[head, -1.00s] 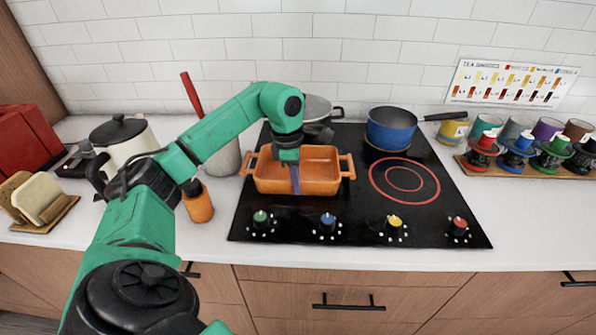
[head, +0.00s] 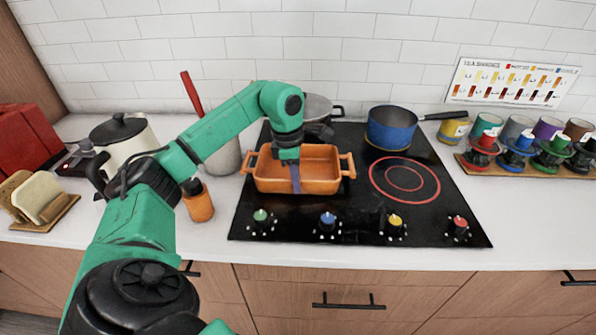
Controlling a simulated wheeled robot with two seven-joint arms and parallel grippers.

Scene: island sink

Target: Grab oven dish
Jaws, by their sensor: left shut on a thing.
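The orange oven dish (head: 325,183) is a rectangular pan with a handle at each short end. It sits on the front left part of the black cooktop (head: 400,225). My left gripper (head: 295,183) points down at the dish's near side, left of its middle. It is shut on the near wall of the dish, with a purple-blue finger showing in front of that wall. The other finger is hidden. My right gripper is not in view.
A grey pot (head: 322,107) stands behind the dish and a blue saucepan (head: 390,128) at the back right. An orange pepper mill (head: 198,203), a utensil crock (head: 224,158) and a white kettle (head: 125,143) stand to the left. Cups (head: 484,147) line the right counter.

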